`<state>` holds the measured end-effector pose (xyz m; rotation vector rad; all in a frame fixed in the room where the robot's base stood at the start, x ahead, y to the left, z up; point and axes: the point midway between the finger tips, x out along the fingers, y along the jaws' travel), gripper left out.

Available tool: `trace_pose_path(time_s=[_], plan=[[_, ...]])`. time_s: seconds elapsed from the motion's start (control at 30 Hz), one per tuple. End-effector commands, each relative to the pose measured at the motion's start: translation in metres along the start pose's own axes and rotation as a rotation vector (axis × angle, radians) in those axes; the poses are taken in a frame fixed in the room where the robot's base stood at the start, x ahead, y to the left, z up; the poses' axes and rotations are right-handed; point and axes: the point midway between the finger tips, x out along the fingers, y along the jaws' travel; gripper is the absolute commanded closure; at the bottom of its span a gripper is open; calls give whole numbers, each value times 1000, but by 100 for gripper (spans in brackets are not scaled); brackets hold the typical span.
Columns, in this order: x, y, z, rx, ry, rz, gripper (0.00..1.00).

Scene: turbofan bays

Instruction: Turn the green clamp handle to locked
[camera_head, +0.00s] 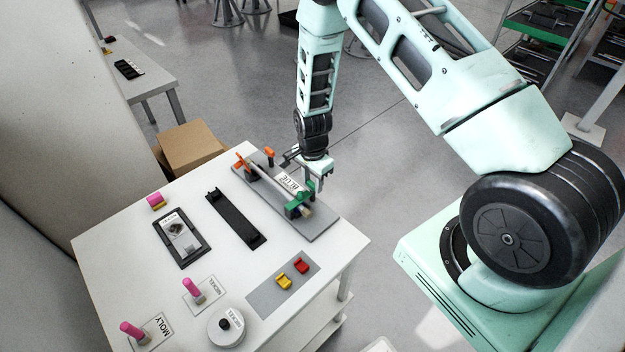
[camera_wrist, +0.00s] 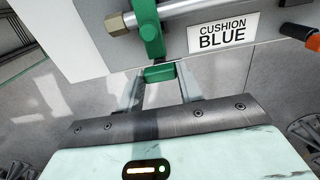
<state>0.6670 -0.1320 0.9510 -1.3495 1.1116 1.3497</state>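The green clamp handle (camera_wrist: 160,73) shows in the wrist view as a short end block below a green arm on a steel rod. In the head view the green clamp (camera_head: 299,205) sits at the near right end of a grey plate. My gripper (camera_head: 318,182) reaches down over that end. In the wrist view its two fingers (camera_wrist: 161,78) stand on either side of the handle's end block, with no clear gap, and appear shut on it. A label reading "CUSHION BLUE" (camera_wrist: 223,34) is right of the clamp. The clamp's far side is hidden.
The grey plate (camera_head: 322,228) lies on a white table (camera_head: 330,262) and carries a rod and orange handles (camera_head: 243,162). A black tray (camera_head: 236,220), a framed part (camera_head: 181,239), pink-handled pieces (camera_head: 191,287) and red and yellow blocks (camera_head: 301,265) are nearby. A cardboard box (camera_head: 190,148) stands behind.

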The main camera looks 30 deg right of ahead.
Motion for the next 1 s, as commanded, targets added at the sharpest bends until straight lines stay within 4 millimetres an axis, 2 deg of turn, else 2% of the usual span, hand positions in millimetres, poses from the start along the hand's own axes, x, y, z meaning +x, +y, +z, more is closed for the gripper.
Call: trace_pose_path(time_s=[0.27, 0.47, 1.0], plan=[[1, 0, 0, -39, 0, -1, 86], [2, 0, 0, -146, 0, -1, 86], [2, -1, 0, -642, 1, -2, 86]])
